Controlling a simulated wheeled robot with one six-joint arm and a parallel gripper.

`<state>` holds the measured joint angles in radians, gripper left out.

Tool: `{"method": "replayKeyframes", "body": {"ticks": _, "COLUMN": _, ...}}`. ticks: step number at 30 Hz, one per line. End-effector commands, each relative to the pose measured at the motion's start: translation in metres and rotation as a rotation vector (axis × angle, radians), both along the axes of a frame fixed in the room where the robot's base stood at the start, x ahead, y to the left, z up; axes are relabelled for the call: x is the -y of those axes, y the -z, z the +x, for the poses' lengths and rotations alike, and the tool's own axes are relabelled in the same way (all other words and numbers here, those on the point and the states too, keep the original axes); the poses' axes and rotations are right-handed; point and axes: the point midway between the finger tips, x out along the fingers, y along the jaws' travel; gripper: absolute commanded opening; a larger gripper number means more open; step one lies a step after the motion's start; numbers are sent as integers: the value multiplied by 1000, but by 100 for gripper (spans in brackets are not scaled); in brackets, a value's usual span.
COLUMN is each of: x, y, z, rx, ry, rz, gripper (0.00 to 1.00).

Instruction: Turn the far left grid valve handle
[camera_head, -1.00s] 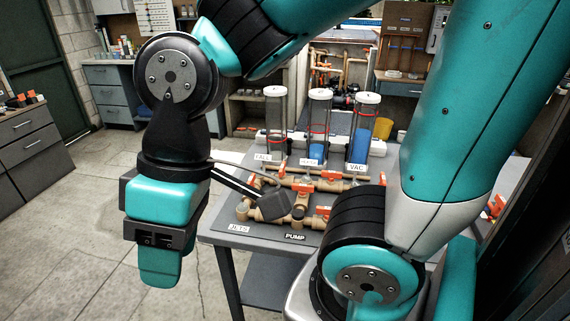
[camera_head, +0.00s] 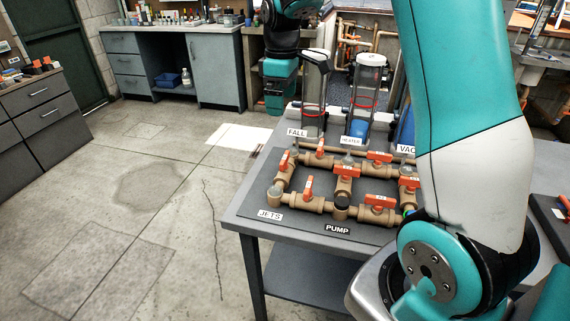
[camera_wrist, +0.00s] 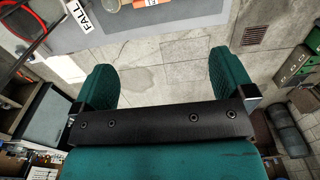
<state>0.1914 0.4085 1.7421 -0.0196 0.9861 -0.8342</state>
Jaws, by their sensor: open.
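The pipe grid, with several orange valve handles, lies on the grey table. The far left grid valve handle (camera_head: 284,161) stands tilted up on the grid's left pipe, below the FALL label (camera_head: 297,132). My gripper (camera_head: 274,108) hangs beyond the table's back left corner, apart from the handle; its fingers are small and hard to make out there. In the wrist view my gripper (camera_wrist: 165,85) is open, with its two teal fingers wide apart and only floor between them. An orange handle (camera_wrist: 146,3) is cut off at the top edge there; I cannot tell which one.
JETS (camera_head: 270,215) and PUMP (camera_head: 338,230) labels lie along the front. Grey cabinets (camera_head: 216,72) stand at the back. The floor left of the table is clear. My arm covers the table's right side.

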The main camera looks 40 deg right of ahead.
Motion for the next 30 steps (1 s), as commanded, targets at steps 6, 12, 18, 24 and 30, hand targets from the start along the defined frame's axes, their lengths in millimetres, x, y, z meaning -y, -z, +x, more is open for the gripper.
{"method": "replayKeyframes", "body": {"ticks": 6, "x": 15, "y": 23, "z": 7, "rx": -11, "ry": -3, "rz": -10, "gripper": 100}}
{"method": "replayKeyframes", "body": {"ticks": 12, "x": 13, "y": 64, "z": 6, "rx": -13, "ry": -3, "rz": -9, "gripper": 100}}
{"method": "replayKeyframes", "body": {"ticks": 18, "x": 13, "y": 110, "z": 6, "rx": -13, "ry": -4, "rz": -9, "gripper": 100}}
{"method": "replayKeyframes", "body": {"ticks": 24, "x": 13, "y": 151, "z": 6, "rx": -11, "ry": -4, "rz": -9, "gripper": 100}}
{"method": "replayKeyframes", "body": {"ticks": 30, "x": 13, "y": 174, "z": 6, "rx": -8, "ry": -3, "rz": -9, "gripper": 100}}
